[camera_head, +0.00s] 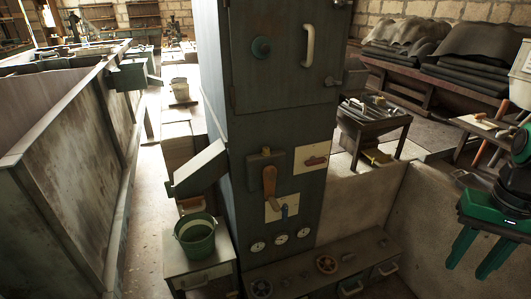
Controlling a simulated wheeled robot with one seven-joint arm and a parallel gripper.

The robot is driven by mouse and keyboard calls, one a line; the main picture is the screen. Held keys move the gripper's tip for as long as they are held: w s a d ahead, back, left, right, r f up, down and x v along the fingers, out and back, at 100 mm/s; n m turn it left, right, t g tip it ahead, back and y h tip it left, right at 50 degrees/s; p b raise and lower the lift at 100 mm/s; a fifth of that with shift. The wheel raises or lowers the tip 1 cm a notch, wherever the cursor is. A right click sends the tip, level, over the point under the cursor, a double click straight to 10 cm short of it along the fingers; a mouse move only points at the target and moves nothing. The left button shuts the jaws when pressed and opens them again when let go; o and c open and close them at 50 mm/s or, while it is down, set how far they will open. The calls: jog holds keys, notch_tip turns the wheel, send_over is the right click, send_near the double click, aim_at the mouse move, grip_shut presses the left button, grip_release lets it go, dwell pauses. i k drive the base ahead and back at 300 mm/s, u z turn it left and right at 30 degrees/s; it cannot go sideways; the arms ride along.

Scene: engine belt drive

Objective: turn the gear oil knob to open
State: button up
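A tall grey-green cabinet (280,125) stands in the centre. Several controls show on it, and I cannot read which is the gear oil knob. A red handle (315,161) lies roughly level on a cream plate. A blue handle (284,211) stands upright on a lower cream plate. Two round handwheels, a brownish one (327,264) and another (261,287), sit on the low ledge. My gripper (472,258) is at the right edge, its green fingers apart and empty, well away from the cabinet.
An orange-brown lever (269,180) projects from the cabinet beside the plates. Several gauges (281,239) sit below. A green bucket (195,238) stands on a small cabinet at left. A low wall (355,205) and a tool table (375,122) are at right.

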aim_at(266, 152)
jog(key=u, duration=0.6)
jog(key=k, duration=1.55)
jog(key=z, duration=0.55)
jog(key=i, duration=1)
